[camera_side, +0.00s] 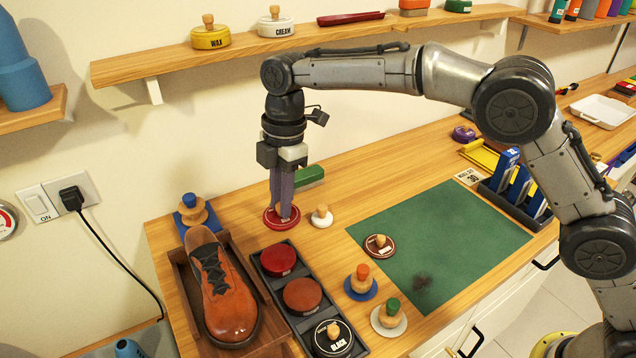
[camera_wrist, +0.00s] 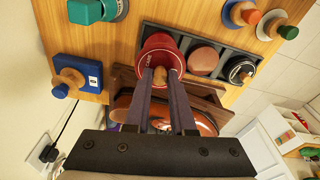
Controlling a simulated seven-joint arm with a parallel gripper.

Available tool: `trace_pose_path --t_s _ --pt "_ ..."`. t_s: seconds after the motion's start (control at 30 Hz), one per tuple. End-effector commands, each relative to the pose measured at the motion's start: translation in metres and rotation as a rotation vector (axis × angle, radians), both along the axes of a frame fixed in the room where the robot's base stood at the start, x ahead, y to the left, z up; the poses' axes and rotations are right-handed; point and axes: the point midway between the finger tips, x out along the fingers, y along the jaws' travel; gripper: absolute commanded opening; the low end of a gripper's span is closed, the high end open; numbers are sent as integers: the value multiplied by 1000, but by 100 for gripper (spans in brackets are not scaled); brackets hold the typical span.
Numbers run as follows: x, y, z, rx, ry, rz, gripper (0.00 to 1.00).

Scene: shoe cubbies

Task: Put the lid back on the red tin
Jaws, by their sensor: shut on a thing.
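In the side view, my gripper (camera_side: 284,216) points down, its fingers closed around the knob of a round red lid (camera_side: 270,219). In the wrist view my gripper (camera_wrist: 162,76) pinches the wooden knob, with the red lid (camera_wrist: 158,44) spread beyond it. The lid looks level; how far it is above the table is hard to tell. The red tin (camera_side: 278,257) sits without a knobbed lid in the far compartment of the dark tray (camera_side: 311,314), nearer the side camera than the held lid.
The tray also holds a brown tin (camera_side: 302,295) and a black tin (camera_side: 333,338) with a knobbed lid. A shoe (camera_side: 222,290) lies in a wooden box left of the tray. A blue block (camera_side: 183,217) and a green block (camera_side: 309,176) stand nearby. The green mat (camera_side: 450,235) is mostly clear.

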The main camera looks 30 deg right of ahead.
Motion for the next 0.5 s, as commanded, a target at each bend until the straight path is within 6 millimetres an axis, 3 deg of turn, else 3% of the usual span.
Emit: trace_pose_path --t_s 0.13,0.5 --pt "-1 14 -23 0 0 24 0" --pt "-4 18 -46 0 1 32 0"
